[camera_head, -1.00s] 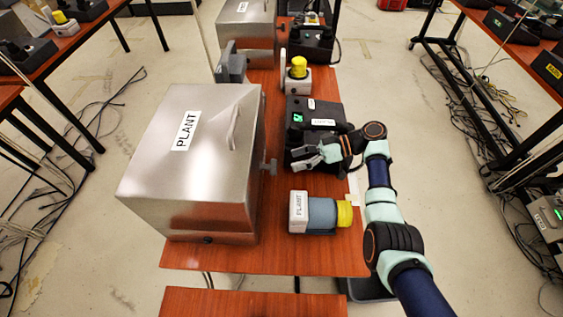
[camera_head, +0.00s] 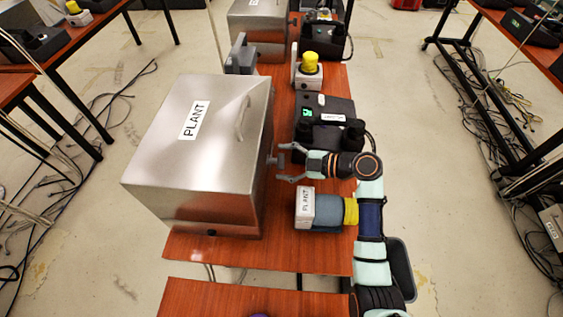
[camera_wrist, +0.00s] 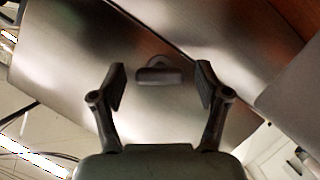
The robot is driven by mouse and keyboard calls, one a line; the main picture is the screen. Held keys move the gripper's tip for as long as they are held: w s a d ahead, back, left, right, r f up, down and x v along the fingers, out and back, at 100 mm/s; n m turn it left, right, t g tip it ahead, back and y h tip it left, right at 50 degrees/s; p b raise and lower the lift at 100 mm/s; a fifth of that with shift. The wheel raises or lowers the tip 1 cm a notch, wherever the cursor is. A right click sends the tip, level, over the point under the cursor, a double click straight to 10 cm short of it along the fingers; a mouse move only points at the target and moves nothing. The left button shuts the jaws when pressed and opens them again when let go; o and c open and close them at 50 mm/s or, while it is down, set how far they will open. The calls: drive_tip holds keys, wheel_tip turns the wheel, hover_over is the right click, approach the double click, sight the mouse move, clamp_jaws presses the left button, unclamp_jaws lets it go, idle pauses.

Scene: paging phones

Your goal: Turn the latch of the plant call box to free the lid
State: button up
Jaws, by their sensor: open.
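The plant call box (camera_head: 190,150) is a large silver metal box with a PLANT label and a handle on its sloped lid. Its latch (camera_head: 276,159) is a small grey knob on the box's right side. My gripper (camera_head: 279,163) is at that side, pointing left, with its fingers near the latch. In the wrist view, the latch (camera_wrist: 160,74) shows as a dark grey piece on the metal wall, between and a little beyond the two open fingers (camera_wrist: 161,88). Neither finger visibly touches it. The lid lies closed on the box.
Another beacon (camera_head: 309,72) and another metal box (camera_head: 258,22) stand farther back.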

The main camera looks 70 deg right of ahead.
drive_tip(key=shift+w+f, duration=0.15)
drive_tip(key=shift+w, duration=0.35)
drive_tip(key=c, duration=1.2)
drive_tip(key=shift+m, duration=0.3)
drive_tip(key=shift+m+g+y+p, duration=0.4)
drive_tip(key=shift+m+y+p, duration=0.3)
drive_tip(key=shift+m+p, duration=0.2)
drive_tip(key=shift+m+g+y+p, duration=0.4)
drive_tip(key=shift+m+y+p, duration=0.2)
drive_tip(key=shift+m+y, duration=0.5)
drive_tip(key=shift+m, duration=0.3)
